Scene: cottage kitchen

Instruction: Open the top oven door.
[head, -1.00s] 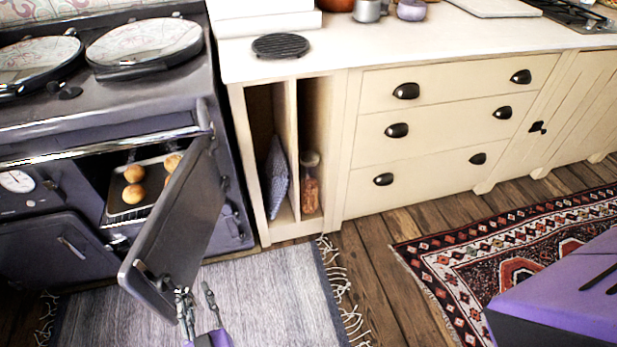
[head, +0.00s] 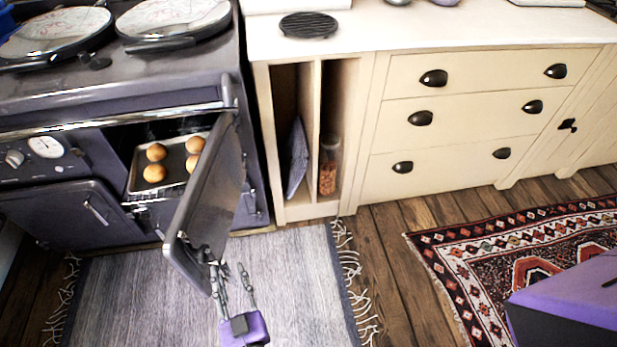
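The top oven door (head: 205,195) of the dark range stands swung wide open, hinged on its right side and jutting out over the grey rug. Inside the oven (head: 130,150), round golden buns (head: 155,173) sit on a rack tray. My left gripper (head: 233,268) is just beyond the door's free end, low in the picture. Its two fingers are apart, with the left one close to or touching the door's end near the handle (head: 198,250). I cannot tell whether it touches. My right gripper is not in view.
A lower oven door (head: 65,212) is shut. Two round hob lids (head: 175,17) are down on top. A cream cabinet (head: 470,90) with drawers and an open slot stands right of the range.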

